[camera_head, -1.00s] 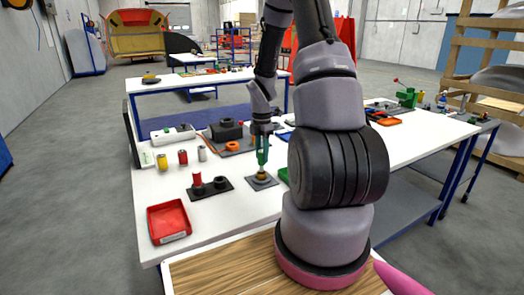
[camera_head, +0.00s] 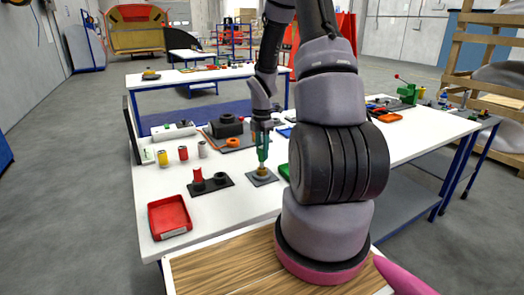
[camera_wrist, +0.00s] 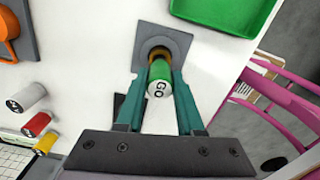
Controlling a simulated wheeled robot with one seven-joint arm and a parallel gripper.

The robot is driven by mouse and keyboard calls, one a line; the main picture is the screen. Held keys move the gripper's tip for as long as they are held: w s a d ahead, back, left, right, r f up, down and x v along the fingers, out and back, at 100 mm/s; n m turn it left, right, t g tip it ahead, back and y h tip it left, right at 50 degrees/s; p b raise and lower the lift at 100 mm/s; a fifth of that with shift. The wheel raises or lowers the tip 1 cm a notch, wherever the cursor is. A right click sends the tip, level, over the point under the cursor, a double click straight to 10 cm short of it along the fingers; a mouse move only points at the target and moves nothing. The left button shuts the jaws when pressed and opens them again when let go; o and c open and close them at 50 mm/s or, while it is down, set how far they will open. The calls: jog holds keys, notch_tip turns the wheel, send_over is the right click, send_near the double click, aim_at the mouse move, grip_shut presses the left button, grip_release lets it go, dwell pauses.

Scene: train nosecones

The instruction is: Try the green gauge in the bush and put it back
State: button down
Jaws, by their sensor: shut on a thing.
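My gripper (camera_head: 262,158) is shut on the green gauge (camera_wrist: 159,77), a short cylinder whose white end reads "GO". The gauge stands between the teal fingers, over the brass bush (camera_wrist: 158,54). The bush sits on a grey square plate (camera_head: 262,177) on the white table. In the wrist view the gauge's far end overlaps the bush; I cannot tell how deep it sits in the bore. A black stand (camera_head: 211,186) to the left of the plate holds a red gauge (camera_head: 198,176) and a dark round part.
Yellow (camera_head: 162,158), red (camera_head: 183,153) and grey (camera_head: 202,149) cylinders stand at the left. A red tray (camera_head: 169,218) lies at the front left. A green tray (camera_wrist: 225,14) is beside the plate. Black and orange parts (camera_head: 232,142) stand behind. White table between is clear.

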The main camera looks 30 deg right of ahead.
jog(key=shift+f, duration=1.65)
dwell(3.6)
jog(key=shift+r, duration=0.1)
dwell(0.8)
jog(key=shift+r, duration=3.7)
